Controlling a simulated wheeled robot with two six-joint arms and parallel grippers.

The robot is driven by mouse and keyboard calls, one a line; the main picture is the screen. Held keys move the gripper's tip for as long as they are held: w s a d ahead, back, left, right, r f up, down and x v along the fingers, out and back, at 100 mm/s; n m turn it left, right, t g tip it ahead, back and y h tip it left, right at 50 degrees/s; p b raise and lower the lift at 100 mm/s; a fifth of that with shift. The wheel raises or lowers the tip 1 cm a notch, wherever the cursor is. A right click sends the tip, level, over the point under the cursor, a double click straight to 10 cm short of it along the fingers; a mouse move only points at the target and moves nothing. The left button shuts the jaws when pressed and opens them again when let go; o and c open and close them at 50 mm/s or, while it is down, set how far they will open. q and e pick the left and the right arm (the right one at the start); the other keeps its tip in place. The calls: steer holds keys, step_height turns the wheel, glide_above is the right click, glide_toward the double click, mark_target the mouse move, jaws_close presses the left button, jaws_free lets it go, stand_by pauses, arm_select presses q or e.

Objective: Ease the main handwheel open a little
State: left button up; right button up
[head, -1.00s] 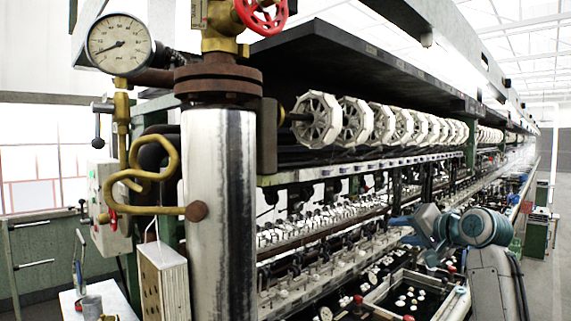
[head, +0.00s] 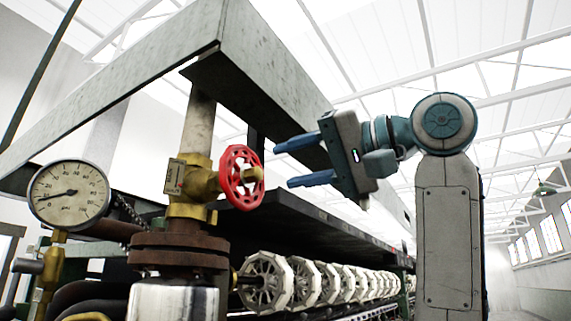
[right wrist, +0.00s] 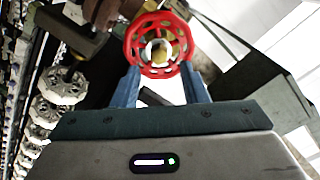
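The main handwheel is a red spoked wheel (head: 241,178) on a brass valve (head: 196,180) in the head view, standing on the pipe above a rusty flange. My right gripper (head: 284,163) is to the right of the wheel, its two blue fingers spread and pointing at it, with a gap between the fingertips and the rim. In the right wrist view the red wheel (right wrist: 158,45) is straight ahead beyond the fingertips, and the fingers (right wrist: 160,72) are apart with nothing between them. My left gripper is not in view.
A round pressure gauge (head: 69,194) is left of the valve. A grey steel beam (head: 262,75) runs above the wheel and behind my right gripper. A row of white reels (head: 266,282) extends below on the right.

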mark_target(260, 174)
steer(key=p+x, duration=0.2)
steer(key=x, duration=0.3)
steer(key=shift+w+a+r, duration=0.1)
steer(key=shift+w+a, duration=0.15)
steer(key=shift+w, duration=0.1)
steer(key=shift+w+a, duration=0.25)
steer(key=shift+a, duration=0.1)
steer(key=shift+d, duration=0.3)
steer(key=shift+a, duration=0.1)
steer(key=c, duration=0.9)
steer(key=shift+o, duration=0.2)
steer(key=shift+n, duration=2.2)
steer(key=o, duration=0.9)
steer(key=shift+c, duration=0.2)
